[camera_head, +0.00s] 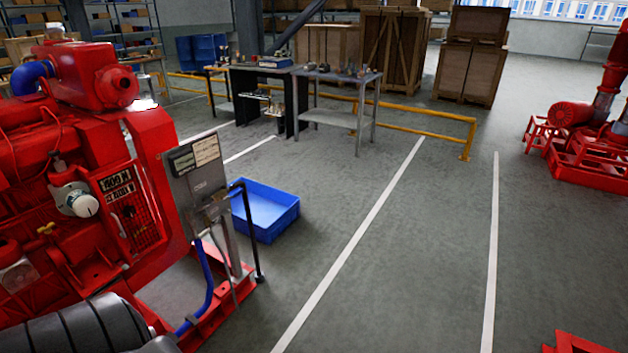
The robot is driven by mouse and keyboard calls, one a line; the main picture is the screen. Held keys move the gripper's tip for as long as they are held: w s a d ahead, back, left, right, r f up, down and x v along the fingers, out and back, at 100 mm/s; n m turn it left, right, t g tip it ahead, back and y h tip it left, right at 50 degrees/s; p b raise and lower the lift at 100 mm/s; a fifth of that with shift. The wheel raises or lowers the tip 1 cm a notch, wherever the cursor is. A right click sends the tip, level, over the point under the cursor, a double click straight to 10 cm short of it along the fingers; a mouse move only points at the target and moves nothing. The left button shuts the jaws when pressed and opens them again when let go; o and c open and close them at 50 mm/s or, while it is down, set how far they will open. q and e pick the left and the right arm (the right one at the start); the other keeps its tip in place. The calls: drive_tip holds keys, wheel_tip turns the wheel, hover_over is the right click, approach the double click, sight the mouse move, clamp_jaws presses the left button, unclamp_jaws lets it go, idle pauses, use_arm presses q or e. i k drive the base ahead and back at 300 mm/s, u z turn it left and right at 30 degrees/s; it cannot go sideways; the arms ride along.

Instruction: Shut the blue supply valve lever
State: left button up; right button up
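The red diesel pumpset (90,200) fills the left side of the head view. I cannot make out a blue valve lever on it. A blue hose (205,285) runs down beside the grey control panel (195,165) to the red base frame. A blue pipe elbow (32,76) sits at the upper left of the engine. A small brass-coloured fitting (45,229) shows on the engine's near side. Neither of my grippers is in view.
A blue crate (285,221) stands on the floor behind the panel. Workbenches (340,76), a yellow rail (430,116) and wooden crates (470,72) stand farther back. Another red pump unit (590,165) is at the right. The middle floor (430,240) is clear.

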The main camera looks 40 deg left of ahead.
sight(241, 190)
drive_tip(key=z, duration=0.25)
drive_tip(key=i, duration=1.25)
drive_tip(key=u, duration=0.45)
drive_tip(key=i, duration=0.9)
drive_tip(key=u, duration=0.95)
